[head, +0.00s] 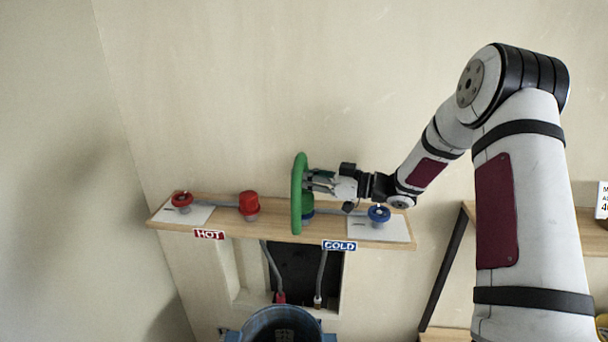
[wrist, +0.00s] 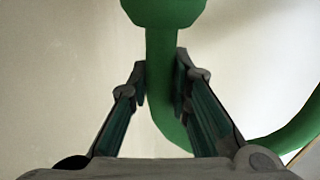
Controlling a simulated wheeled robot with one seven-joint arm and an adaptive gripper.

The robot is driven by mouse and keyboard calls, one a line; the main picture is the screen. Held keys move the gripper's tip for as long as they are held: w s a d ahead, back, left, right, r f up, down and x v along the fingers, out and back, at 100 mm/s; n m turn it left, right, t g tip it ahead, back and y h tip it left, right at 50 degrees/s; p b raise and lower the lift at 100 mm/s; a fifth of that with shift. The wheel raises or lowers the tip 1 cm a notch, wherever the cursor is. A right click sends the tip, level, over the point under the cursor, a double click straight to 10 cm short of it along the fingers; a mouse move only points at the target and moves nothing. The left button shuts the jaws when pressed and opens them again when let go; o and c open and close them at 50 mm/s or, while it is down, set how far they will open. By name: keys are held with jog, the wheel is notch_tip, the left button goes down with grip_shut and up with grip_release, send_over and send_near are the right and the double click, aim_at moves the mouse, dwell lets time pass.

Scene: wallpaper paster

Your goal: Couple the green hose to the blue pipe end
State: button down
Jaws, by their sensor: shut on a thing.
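The green hose (head: 298,185) hangs in a narrow loop over the wooden shelf in the head view. My gripper (head: 312,183) is shut on the hose, just right of the loop. In the wrist view my gripper (wrist: 163,85) has a finger on each side of the green hose (wrist: 162,60). A wider green end piece shows beyond the fingertips, and the hose bends away to the lower right. A bit of the blue pipe end (head: 308,214) shows below the gripper, largely hidden by the hose. I cannot tell whether hose and pipe end touch.
The wooden shelf (head: 275,228) carries a red valve (head: 182,200), a red cap (head: 249,202) and a blue valve (head: 379,214). HOT (head: 209,234) and COLD (head: 339,246) labels are on its front. A blue bucket (head: 262,325) stands below. Another shelf is at right.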

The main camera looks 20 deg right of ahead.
jog(key=shift+f, duration=0.4)
jog(key=c, duration=1.4)
grip_release()
jog(key=shift+d, duration=0.15)
jog(key=v, duration=0.8)
jog(key=shift+r, duration=0.1)
